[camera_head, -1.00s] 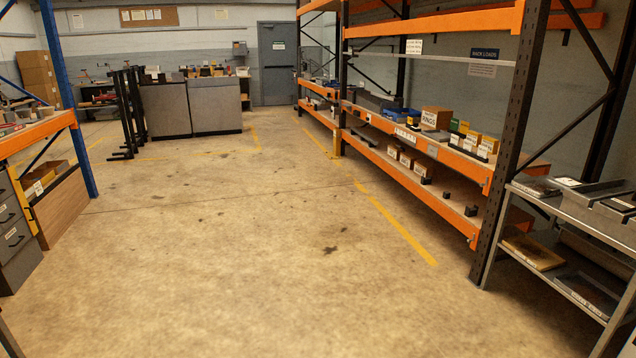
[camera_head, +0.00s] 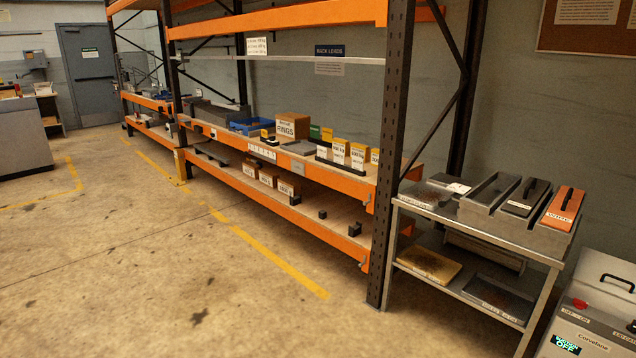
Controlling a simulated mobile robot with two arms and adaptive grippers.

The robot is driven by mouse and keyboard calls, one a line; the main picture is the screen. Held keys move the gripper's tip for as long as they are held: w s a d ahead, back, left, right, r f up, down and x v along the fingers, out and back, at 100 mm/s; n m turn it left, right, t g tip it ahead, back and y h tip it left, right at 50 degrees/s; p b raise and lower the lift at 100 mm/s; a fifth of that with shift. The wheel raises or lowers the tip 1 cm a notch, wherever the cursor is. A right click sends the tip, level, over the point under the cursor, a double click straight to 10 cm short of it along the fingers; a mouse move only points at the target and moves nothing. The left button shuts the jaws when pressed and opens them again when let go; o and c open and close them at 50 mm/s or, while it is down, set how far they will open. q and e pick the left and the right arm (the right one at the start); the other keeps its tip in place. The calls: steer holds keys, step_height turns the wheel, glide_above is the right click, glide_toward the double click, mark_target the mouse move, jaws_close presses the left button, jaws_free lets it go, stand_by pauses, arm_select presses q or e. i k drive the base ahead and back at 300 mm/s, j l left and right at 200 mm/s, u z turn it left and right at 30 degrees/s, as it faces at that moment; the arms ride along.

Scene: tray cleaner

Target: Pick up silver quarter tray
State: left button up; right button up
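I cannot tell for sure which piece is the silver quarter tray. A metal two-level stand (camera_head: 455,222) at the right holds several candidates. On its top are a flat dark tray (camera_head: 424,196) with a label at its front and a grey trough-like tray (camera_head: 490,192). A dark handled block (camera_head: 522,200) and an orange handled block (camera_head: 564,206) are beside the trough. On its lower shelf are a flat yellow-brown tray (camera_head: 430,264) and a dark grey tray (camera_head: 497,298). Neither of my grippers is in view.
An orange pallet rack (camera_head: 345,187) with boxes runs along the wall; its dark upright (camera_head: 388,170) stands beside the stand. A machine (camera_head: 595,320) with a lit display is at the lower right. The concrete floor (camera_head: 130,260) at left is open, with a yellow line (camera_head: 280,263).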

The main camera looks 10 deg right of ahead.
mark_target(427, 193)
steer(key=i+z, duration=0.2)
steer(key=i, duration=0.45)
steer(key=i+z, duration=0.2)
steer(key=i, duration=0.5)
steer(key=i+j+z, duration=0.25)
steer(key=i, duration=0.4)
steer(key=l, duration=0.1)
